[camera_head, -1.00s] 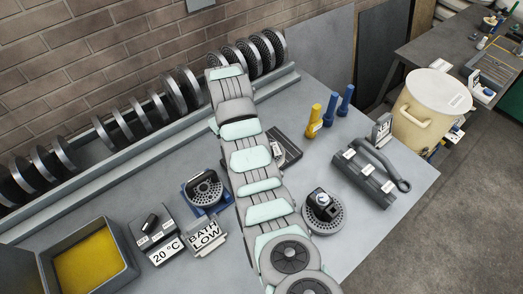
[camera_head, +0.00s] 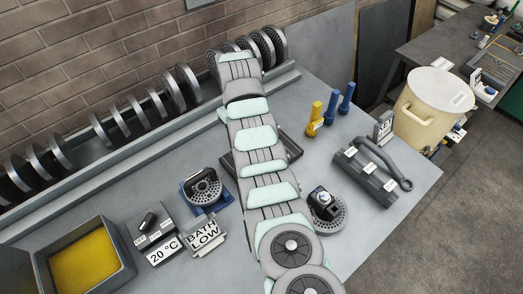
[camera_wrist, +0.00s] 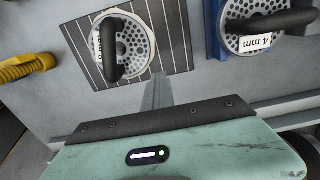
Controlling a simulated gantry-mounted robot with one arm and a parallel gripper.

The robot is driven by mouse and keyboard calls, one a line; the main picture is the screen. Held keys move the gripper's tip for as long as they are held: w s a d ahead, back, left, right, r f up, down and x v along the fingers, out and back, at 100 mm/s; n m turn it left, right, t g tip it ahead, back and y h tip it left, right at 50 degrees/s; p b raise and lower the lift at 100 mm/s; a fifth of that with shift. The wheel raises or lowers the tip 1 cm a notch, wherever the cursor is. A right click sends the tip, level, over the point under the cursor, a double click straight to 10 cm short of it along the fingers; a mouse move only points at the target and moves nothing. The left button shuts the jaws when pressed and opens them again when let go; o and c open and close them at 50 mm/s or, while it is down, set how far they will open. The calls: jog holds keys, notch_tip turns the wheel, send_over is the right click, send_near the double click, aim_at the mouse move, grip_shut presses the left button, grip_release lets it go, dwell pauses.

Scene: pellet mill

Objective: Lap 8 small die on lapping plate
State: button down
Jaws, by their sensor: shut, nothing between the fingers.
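In the wrist view a small perforated die (camera_wrist: 135,40) with a black handle lies on the grooved lapping plate (camera_wrist: 176,25). Its white label is partly covered by the handle, and its number is hard to read. My gripper (camera_wrist: 157,80) is shut and empty, just below the plate's near edge in that view and apart from the die's handle. In the head view my arm covers the die and most of the plate; only the plate's dark edge (camera_head: 291,146) shows. The gripper is hidden there.
A die labelled 4 mm (camera_wrist: 258,30) sits in a blue holder, also seen in the head view (camera_head: 204,188). A perforated disc (camera_head: 327,217) with a dark block, yellow and blue pegs (camera_head: 330,108), a handled grey block (camera_head: 367,172) and a yellow bath (camera_head: 85,262) stand around.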

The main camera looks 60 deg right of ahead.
jog(key=shift+a, duration=0.1)
jog(key=shift+w+a, duration=0.55)
jog(key=shift+w, duration=0.1)
jog(key=c, duration=2.1)
grip_release()
jog(key=o, duration=1.6)
jog(key=shift+r, duration=0.1)
